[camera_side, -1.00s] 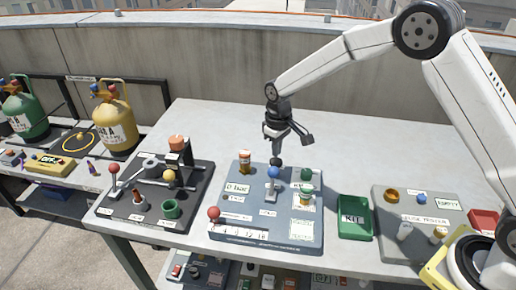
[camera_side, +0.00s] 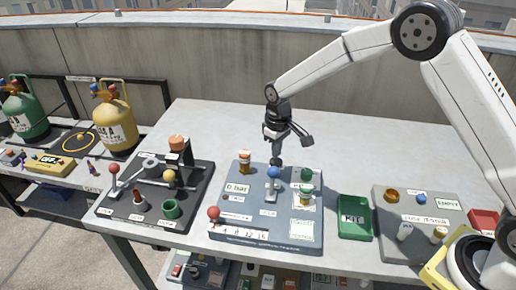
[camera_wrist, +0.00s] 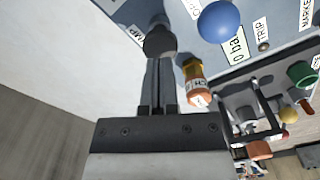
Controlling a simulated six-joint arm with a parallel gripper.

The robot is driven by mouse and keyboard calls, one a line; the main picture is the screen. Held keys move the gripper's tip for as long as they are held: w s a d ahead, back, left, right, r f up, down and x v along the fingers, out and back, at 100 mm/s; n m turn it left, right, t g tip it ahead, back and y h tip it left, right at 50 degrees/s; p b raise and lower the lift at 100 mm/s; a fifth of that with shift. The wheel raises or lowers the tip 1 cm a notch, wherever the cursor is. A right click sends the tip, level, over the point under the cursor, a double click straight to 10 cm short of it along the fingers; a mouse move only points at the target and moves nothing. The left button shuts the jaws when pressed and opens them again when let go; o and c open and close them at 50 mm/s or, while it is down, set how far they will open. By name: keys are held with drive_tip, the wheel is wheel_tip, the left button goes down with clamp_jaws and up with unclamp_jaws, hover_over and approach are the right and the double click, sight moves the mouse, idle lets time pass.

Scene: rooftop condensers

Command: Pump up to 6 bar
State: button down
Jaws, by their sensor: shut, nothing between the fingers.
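The pump board (camera_side: 235,170) is a blue-grey panel on the table. A blue ball knob (camera_side: 273,172) tops a short grey lever (camera_side: 271,190) in its middle. A display reading 0 bar (camera_side: 237,188) sits left of the lever. My gripper (camera_side: 277,161) points down, shut and empty, just behind and above the blue knob. In the wrist view my fingers (camera_wrist: 160,42) are together, and the blue knob (camera_wrist: 218,22) is apart from them to the right. The 0 bar label (camera_wrist: 233,46) shows beyond it. I cannot tell how high the fingertips are above the board.
A red ball knob (camera_side: 213,213) is by a numbered scale at the front. A green knob (camera_side: 306,174) is right of the lever. A green KIT box (camera_side: 355,218) lies further right. The table behind is clear.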

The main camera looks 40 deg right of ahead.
sight(276, 161)
drive_tip(key=shift+f, duration=2)
drive_tip(key=shift+r, duration=0.1)
drive_tip(key=shift+r, duration=2.1)
drive_tip(key=shift+f, duration=2.2)
drive_tip(key=shift+r, duration=2.15)
